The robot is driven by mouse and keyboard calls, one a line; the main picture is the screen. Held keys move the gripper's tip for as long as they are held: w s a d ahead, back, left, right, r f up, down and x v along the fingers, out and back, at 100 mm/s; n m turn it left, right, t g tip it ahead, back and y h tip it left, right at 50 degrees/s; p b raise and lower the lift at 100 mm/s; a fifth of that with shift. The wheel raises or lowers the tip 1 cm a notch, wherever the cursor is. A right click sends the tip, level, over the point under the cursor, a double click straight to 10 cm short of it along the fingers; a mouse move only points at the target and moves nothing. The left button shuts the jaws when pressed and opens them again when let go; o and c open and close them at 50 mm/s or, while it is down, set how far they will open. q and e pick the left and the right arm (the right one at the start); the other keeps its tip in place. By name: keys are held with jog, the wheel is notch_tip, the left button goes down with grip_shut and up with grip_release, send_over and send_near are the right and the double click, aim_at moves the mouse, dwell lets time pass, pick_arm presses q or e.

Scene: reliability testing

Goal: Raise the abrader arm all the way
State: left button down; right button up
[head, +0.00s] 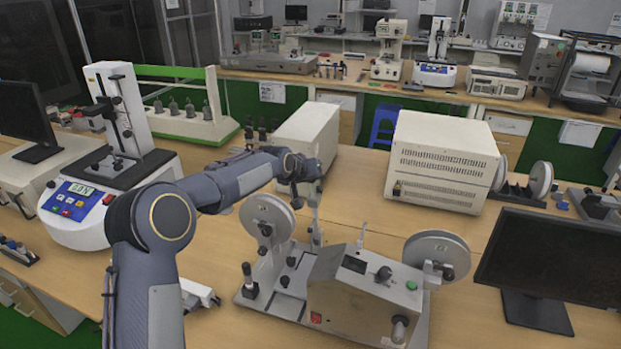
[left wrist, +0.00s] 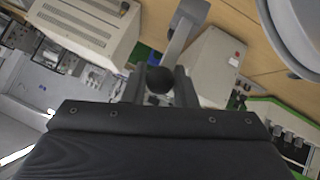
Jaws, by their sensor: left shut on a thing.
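The abrader (head: 335,292) is a cream box on a metal base with a grey disc at each side, on the near table. Its light metal arm (head: 316,234) stands steeply up behind the box. My left gripper (head: 311,192) is at the upper end of this arm. In the left wrist view, my left gripper (left wrist: 160,75) is shut on the round black knob (left wrist: 159,82) at the end of the abrader arm (left wrist: 184,28), with one finger on each side. In the head view the knob is hidden by the gripper. My right gripper is not in view.
A dark monitor (head: 550,256) stands right of the abrader. A cream vented box (head: 441,160) and another cream box (head: 308,132) stand behind it. A tester with a blue panel (head: 75,200) is at left. Bare tabletop (head: 350,205) lies behind the abrader.

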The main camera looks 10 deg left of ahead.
pick_arm(q)
jog(key=shift+d+f, duration=0.15)
jog(key=c, duration=1.6)
grip_release()
jog(key=o, duration=0.4)
jog(key=shift+w+d+f, duration=0.1)
jog(key=shift+w+f, duration=0.05)
jog(key=shift+w, duration=0.15)
jog(key=shift+c, duration=0.2)
jog(key=shift+s+r, duration=0.2)
jog(key=shift+s+a+r, duration=0.15)
jog(key=shift+s+a, duration=0.05)
jog(key=shift+a, duration=0.05)
jog(key=b+v, duration=0.2)
jog(key=v, duration=0.5)
